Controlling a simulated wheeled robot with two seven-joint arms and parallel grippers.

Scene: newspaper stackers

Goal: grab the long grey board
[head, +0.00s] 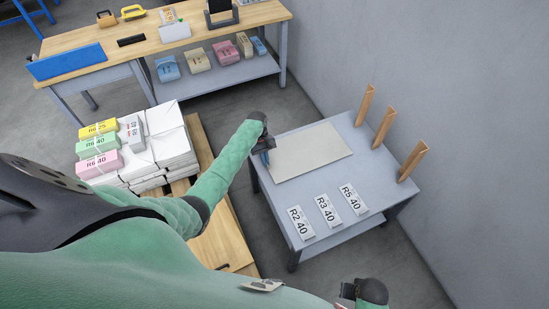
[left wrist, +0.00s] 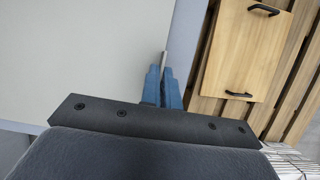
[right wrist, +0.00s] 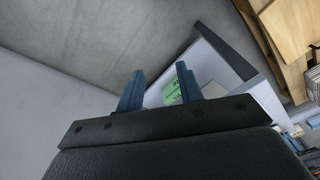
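The long grey board (head: 312,152) is a flat, pale grey sheet on the grey side table (head: 335,203). It fills much of the left wrist view (left wrist: 75,60). My left gripper (head: 266,158) is at the board's left edge. In the left wrist view its two blue fingers (left wrist: 163,72) are close together, with a thin pale edge between their tips, so it looks shut on the board's edge. My right gripper (right wrist: 160,72) is open and empty, away from the board; only part of it shows at the head view's bottom edge (head: 348,291).
Three wooden uprights (head: 383,125) stand along the side table's right edge. Three labelled white packs (head: 328,210) lie near its front. Stacked paper (head: 170,140) with coloured packs stands left on a wooden pallet (head: 228,240). A workbench (head: 200,35) is behind.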

